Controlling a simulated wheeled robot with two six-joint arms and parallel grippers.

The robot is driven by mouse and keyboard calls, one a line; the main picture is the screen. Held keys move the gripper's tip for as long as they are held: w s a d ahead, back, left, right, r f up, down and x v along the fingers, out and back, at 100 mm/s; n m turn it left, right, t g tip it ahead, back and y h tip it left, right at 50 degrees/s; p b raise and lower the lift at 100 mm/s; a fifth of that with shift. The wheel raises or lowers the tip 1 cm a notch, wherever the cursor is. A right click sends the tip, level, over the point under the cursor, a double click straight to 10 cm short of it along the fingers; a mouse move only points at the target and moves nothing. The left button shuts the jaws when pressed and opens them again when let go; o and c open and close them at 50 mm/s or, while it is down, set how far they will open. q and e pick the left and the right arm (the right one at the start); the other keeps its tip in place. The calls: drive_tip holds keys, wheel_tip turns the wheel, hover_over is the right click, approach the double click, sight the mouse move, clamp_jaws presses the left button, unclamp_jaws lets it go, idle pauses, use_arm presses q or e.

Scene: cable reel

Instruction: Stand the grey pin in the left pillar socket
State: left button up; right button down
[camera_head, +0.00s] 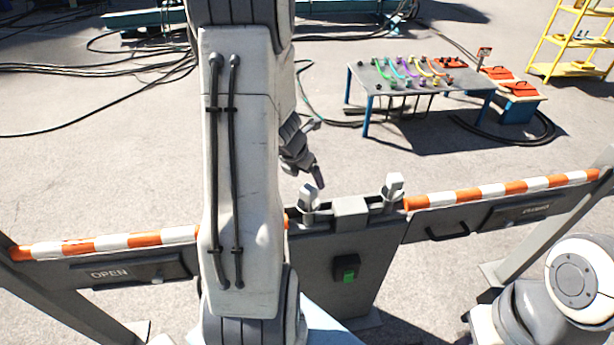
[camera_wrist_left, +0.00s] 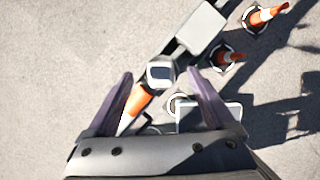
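A dark grey pillar (camera_head: 345,262) stands between two striped barrier arms. On its top, a pale grey upright piece (camera_head: 309,197) is at the left and a similar one (camera_head: 393,187) at the right; I cannot tell whether either is the pin or part of a socket. My left gripper (camera_head: 318,152) is above and just behind the left piece, pointing down to the right. In the left wrist view its fingers (camera_wrist_left: 161,75) are wide apart, with a pale square-topped piece (camera_wrist_left: 160,73) between and beyond them, apparently untouched. My right gripper is out of view.
The left barrier (camera_head: 110,243) and right barrier (camera_head: 510,188) flank the pillar. A table (camera_head: 420,82) with coloured cables stands behind right, beside a yellow rack (camera_head: 575,42). Traffic cones (camera_wrist_left: 228,57) show in the wrist view. Bare ground lies behind the pillar.

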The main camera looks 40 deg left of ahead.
use_arm(q)
drive_tip(key=p+v, duration=0.5)
drive_tip(key=v, duration=0.5)
drive_tip(key=shift+r, duration=0.2)
drive_tip(key=shift+d, duration=0.1)
idle(0.7)
